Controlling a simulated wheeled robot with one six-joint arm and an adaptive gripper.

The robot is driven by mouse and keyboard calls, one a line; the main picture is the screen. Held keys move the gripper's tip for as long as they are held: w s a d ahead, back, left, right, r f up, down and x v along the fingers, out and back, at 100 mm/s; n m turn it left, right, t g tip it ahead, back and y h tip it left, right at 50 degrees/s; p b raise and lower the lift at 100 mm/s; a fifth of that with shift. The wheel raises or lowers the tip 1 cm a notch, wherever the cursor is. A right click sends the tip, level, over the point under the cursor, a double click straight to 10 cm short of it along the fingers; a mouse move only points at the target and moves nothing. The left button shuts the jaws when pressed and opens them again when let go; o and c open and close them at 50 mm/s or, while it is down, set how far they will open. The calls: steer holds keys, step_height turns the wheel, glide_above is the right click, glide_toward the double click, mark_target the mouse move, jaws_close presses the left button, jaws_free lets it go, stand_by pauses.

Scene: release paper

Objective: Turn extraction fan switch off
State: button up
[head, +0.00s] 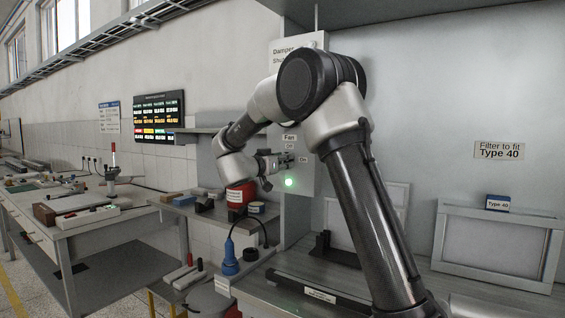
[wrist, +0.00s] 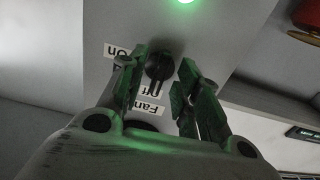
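The fan switch is a black rotary knob (wrist: 159,65) on a grey panel (head: 308,180), with labels "Fan" (head: 289,137), "Off" (head: 289,146) and "On" (head: 303,159). In the wrist view the panel appears upside down, with the "On" label (wrist: 117,52) left of the knob and the "Fan" label (wrist: 148,106) below it. My gripper (head: 286,159) is at the panel. In the wrist view its fingers (wrist: 164,58) are open, one on each side of the knob, with gaps visible. A green lamp (head: 289,182) is lit under the switch.
A red container (head: 240,195) stands below and left of my gripper. A blue object (head: 230,258) with a black cable is on the lower bench. A framed filter panel (head: 495,245) and a blue "Type 40" box (head: 497,203) are at right.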

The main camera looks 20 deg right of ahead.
steer(key=v, duration=1.1)
steer(key=shift+s+a, duration=0.2)
steer(key=shift+a, duration=0.1)
